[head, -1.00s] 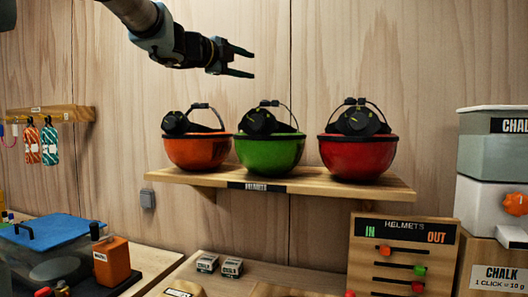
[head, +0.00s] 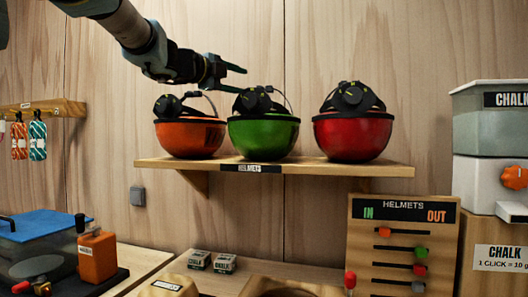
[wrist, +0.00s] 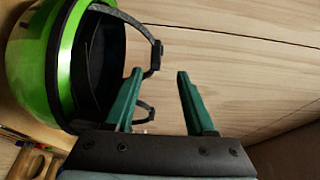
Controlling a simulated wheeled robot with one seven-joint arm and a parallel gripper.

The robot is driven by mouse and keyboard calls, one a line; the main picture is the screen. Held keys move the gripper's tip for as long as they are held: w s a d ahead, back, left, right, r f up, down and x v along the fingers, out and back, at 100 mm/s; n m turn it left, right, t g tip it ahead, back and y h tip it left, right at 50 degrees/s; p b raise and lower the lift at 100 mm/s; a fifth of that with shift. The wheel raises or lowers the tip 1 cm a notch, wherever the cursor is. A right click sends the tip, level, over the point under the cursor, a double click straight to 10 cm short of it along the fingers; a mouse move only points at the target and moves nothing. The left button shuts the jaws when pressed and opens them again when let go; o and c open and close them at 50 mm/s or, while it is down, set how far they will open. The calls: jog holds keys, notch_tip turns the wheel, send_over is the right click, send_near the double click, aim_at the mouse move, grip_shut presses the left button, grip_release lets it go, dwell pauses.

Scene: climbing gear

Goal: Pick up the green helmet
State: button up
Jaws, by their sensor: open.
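The green helmet (head: 264,137) sits upside down on the wooden shelf (head: 322,175), between the orange helmet (head: 190,138) and the red helmet (head: 352,138). Its black harness and a thin strap rise above the rim. My gripper (head: 242,80) is open and empty, just above the green helmet and slightly to its left. In the wrist view the green helmet (wrist: 38,55) fills the upper left. Its strap passes behind the left finger of my gripper (wrist: 158,92), and bare wooden wall shows between the fingers. Contact with the strap cannot be told.
A helmets IN/OUT slider board (head: 402,245) stands below the shelf at right. A chalk dispenser (head: 495,140) is at the far right. A blue-lidded box (head: 40,245) and an orange bottle (head: 97,256) are at lower left. The wall above the red helmet is clear.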

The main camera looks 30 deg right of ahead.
aim_at(264, 90)
jog(key=shift+f, duration=0.7)
jog(key=shift+d, duration=0.15)
jog(key=p+x, duration=0.1)
jog(key=x, duration=0.2)
jog(key=p+x, duration=0.1)
jog(key=x, duration=0.3)
jog(key=p+x, duration=0.1)
jog(key=x, duration=0.2)
jog(key=shift+w+d+r+p, duration=0.1)
jog(key=shift+d+r+p, duration=0.2)
jog(key=shift+c, duration=0.2)
grip_shut()
jog(key=shift+f, duration=0.1)
